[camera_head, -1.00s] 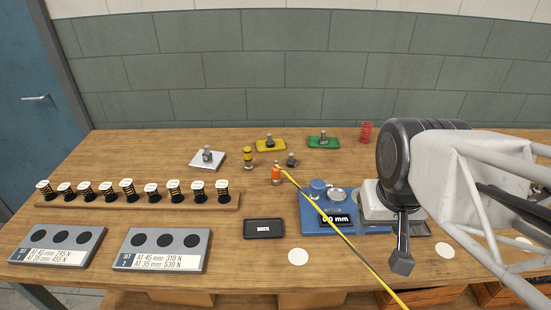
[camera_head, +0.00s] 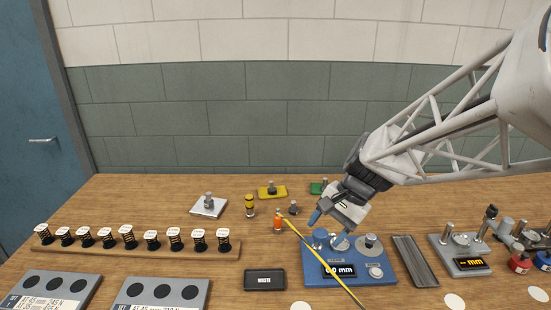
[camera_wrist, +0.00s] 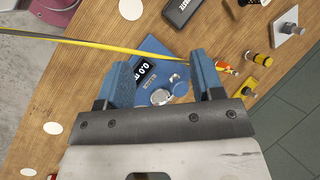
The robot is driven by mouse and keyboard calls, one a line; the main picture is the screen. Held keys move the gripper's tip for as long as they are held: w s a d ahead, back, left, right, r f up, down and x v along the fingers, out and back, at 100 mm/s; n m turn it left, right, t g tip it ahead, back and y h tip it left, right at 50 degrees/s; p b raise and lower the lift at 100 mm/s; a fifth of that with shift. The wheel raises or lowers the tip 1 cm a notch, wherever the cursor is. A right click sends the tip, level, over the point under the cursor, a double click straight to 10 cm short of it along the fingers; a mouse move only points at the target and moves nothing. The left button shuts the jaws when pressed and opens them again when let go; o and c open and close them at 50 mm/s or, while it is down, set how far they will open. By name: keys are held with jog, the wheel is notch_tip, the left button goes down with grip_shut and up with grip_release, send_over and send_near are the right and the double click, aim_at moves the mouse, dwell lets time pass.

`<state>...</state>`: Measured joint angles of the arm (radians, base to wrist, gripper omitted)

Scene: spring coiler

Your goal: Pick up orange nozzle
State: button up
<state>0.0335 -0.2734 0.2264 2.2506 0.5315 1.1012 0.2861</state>
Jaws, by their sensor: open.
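The orange nozzle (camera_head: 277,223) stands upright on the wooden bench, just left of the blue gauge unit, with a darker tip on top. In the wrist view the orange nozzle (camera_wrist: 228,69) shows just beyond the right finger, partly hidden by it. My gripper (camera_head: 326,224) is above the blue gauge unit, to the right of the nozzle and apart from it. In the wrist view my gripper (camera_wrist: 160,74) has its two blue fingers wide apart, with nothing between them.
A yellow strip (camera_head: 322,262) runs from beside the nozzle across the blue gauge unit (camera_head: 380,262). A yellow-and-black cylinder (camera_head: 250,206) and a dark fitting (camera_head: 293,209) stand close to the nozzle. A black waste tray (camera_head: 264,280) lies in front. Springs line a rack (camera_head: 140,248) at left.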

jog(key=w+a+f+m+y, duration=0.2)
jog(key=w+f, duration=0.1)
jog(key=w, duration=0.3)
jog(key=w+a+f+m+y, duration=0.2)
jog(key=w+f+m, duration=0.1)
jog(key=w, duration=0.4)
jog(key=m+y, duration=0.4)
jog(key=m, duration=0.2)
send_near(279, 216)
jog(key=x, duration=0.4)
jog(key=shift+a+f, duration=0.1)
jog(key=shift+a, duration=0.1)
jog(key=shift+x, duration=1.3)
jog(key=shift+x, duration=2.6)
grip_shut()
